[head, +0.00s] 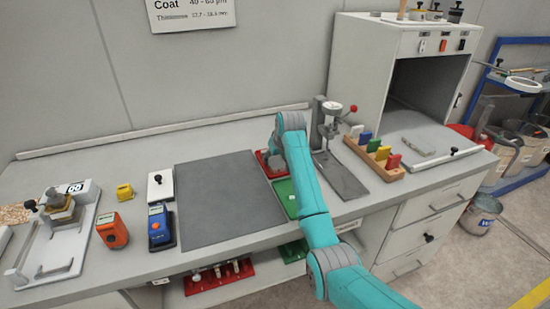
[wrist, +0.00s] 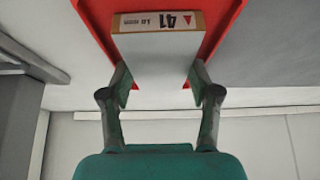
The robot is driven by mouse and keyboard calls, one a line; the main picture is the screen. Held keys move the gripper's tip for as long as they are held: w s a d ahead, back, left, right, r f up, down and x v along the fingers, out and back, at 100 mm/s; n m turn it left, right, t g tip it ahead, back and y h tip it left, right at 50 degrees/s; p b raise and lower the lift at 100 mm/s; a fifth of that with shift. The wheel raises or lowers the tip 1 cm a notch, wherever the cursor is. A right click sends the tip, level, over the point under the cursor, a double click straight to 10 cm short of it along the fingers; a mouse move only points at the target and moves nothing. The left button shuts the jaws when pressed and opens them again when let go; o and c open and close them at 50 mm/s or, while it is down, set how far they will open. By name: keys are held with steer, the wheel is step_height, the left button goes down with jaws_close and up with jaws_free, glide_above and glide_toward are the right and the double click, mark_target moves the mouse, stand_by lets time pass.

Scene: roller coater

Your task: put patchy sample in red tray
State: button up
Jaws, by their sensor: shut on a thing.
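The red tray (head: 263,158) is on the bench, right of the dark grey mat, partly hidden behind my arm. It also shows in the wrist view (wrist: 226,15). My gripper (wrist: 160,82) is shut on a pale sample panel (wrist: 155,55), with one finger on each side edge. The panel has a tan label strip reading 41 with a red triangle. In the wrist view the panel overlaps the red tray; I cannot tell whether it touches the tray floor. No patchy coating can be made out on it. In the head view my arm hides the gripper and panel.
A green tray (head: 286,196) adjoins the red tray in front. A dial gauge stand (head: 325,125) and a wooden rack of coloured blocks (head: 375,158) stand to the right. The dark grey mat (head: 222,195) is clear. An open cabinet (head: 405,75) stands at the back right.

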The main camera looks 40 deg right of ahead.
steer(key=o, duration=1.2)
steer(key=shift+f, duration=0.1)
steer(key=v, duration=1.2)
